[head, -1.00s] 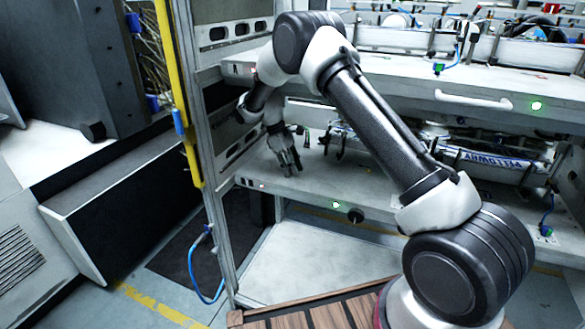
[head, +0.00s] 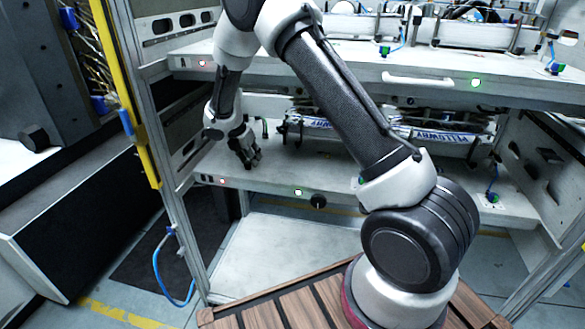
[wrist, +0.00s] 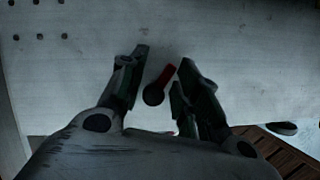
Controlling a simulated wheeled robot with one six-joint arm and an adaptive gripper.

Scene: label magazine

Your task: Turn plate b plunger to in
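The lower shelf plate (head: 275,182), apparently plate b, has a pale top and front edge. My gripper (head: 251,164) is over its left part, pointing down. In the wrist view my gripper (wrist: 164,58) is open, with its two fingers apart. A small piece with a red stem and a round black end (wrist: 154,95), which looks like the plunger, shows between the fingers. It is closer to the right finger; I cannot tell whether they touch. In the head view this piece is not clearly visible by the gripper.
A black knob (head: 318,201) and a green light (head: 298,192) are on the lower plate's front edge. The upper shelf (head: 330,75) with a white handle (head: 417,79) overhangs behind my arm. A frame post (head: 160,190) stands left. Printed material (head: 440,137) lies at the back.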

